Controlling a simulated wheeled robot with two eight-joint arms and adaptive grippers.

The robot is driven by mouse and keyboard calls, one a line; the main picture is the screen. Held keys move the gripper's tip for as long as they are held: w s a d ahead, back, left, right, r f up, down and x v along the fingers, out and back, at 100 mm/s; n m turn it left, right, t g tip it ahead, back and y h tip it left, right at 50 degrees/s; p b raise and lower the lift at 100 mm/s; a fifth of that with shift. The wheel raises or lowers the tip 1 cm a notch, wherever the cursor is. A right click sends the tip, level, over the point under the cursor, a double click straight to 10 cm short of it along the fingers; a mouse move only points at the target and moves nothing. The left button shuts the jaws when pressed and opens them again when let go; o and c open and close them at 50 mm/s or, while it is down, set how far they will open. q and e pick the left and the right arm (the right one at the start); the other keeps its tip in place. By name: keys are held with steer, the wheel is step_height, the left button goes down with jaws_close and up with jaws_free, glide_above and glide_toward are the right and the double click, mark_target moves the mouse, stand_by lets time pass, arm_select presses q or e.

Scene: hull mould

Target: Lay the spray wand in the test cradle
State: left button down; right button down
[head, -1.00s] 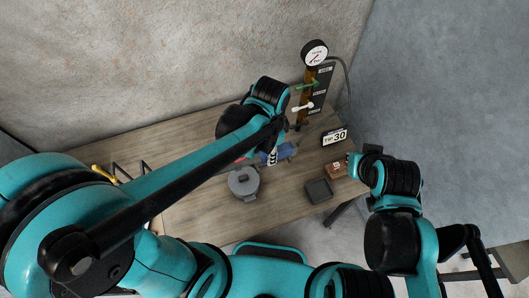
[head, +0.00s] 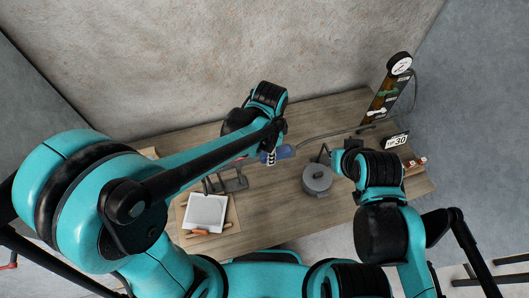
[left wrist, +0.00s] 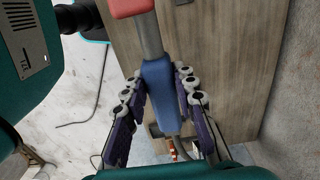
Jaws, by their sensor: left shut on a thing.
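The spray wand has a blue handle (head: 284,151). In the left wrist view it shows a blue grip (left wrist: 157,84), a grey shaft and a red part at the top. My left gripper (head: 270,150) is shut on the blue handle, left of the grey pot and above the bench. In the left wrist view its fingers (left wrist: 157,95) stand on either side of the handle. A dark frame (head: 232,180), which looks like the test cradle, stands left of the wand, partly behind my left arm. My right gripper (head: 345,158) is near the pot; its fingers are unclear.
A grey lidded pot (head: 317,181) stands mid-bench. A grey hose (head: 335,132) runs toward the gauge stand (head: 386,92). A number sign (head: 397,140) stands at right. A white tray (head: 206,213) lies at the front left. Bare wood (head: 275,205) lies between tray and pot.

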arm_select(q)
steer(key=shift+d, duration=0.1)
stand_by(0.3)
steer(key=shift+f+b, duration=0.2)
steer(key=shift+b, duration=0.15)
step_height(320, 180, down, 6)
steer(key=b, duration=0.5)
steer(key=shift+r, duration=0.15)
steer(key=shift+f+b, duration=1.45)
steer(key=shift+b, duration=0.15)
stand_by(0.5)
steer(key=c, duration=1.1)
jaws_free()
steer(key=shift+r, duration=0.1)
steer(key=shift+c, duration=0.2)
